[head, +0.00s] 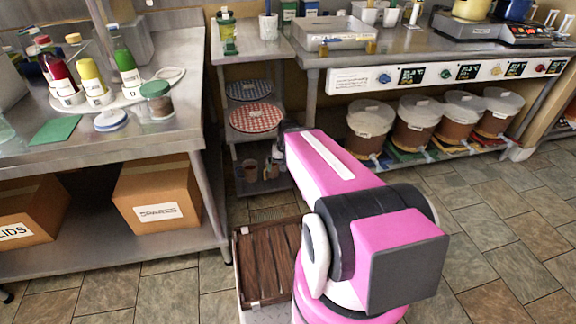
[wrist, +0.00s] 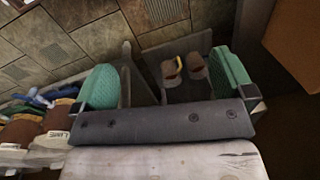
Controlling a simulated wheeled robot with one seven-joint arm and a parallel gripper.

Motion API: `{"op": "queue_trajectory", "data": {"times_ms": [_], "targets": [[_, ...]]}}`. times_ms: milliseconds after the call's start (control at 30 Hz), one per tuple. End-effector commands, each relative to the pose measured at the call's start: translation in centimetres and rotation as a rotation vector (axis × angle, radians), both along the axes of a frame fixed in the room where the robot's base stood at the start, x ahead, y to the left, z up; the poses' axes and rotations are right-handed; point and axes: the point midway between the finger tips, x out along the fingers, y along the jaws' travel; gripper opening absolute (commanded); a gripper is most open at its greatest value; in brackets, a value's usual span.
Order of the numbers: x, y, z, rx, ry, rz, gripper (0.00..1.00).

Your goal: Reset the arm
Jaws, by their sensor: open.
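My pink arm reaches forward across the middle of the head view, toward the narrow shelf unit (head: 240,140). My gripper is mostly hidden there behind the arm's own links. In the wrist view my gripper (wrist: 164,80) shows two green fingers spread wide apart, with nothing held between them. Beyond the fingers, two small brownish pots (wrist: 196,66) stand on a grey shelf, apart from the gripper. They appear to be the pots (head: 250,170) on the low shelf in the head view.
A steel bench (head: 110,135) with bottles stands left, over a SPARES box (head: 158,195). Lidded buckets (head: 415,120) line a low shelf at the right, below a counter (head: 400,45). A brown slatted tray (head: 265,262) is beside my arm. Tiled floor (head: 480,210) at the right is clear.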

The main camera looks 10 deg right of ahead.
Motion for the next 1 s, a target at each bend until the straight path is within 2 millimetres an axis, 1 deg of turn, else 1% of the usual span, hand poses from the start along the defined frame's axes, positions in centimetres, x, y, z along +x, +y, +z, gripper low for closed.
{"op": "queue_trajectory", "data": {"times_ms": [33, 100, 200, 1000], "targets": [[-1.1, -0.5, 0.9, -0.044, 0.002, 0.038, 1.0], [-1.6, -1.1, 1.6, -0.091, 0.008, 0.079, 1.0], [-2.0, -1.5, 2.1, -0.126, 0.012, 0.108, 1.0], [-1.9, -1.6, 2.1, -0.133, 0.014, 0.113, 1.0]]}}
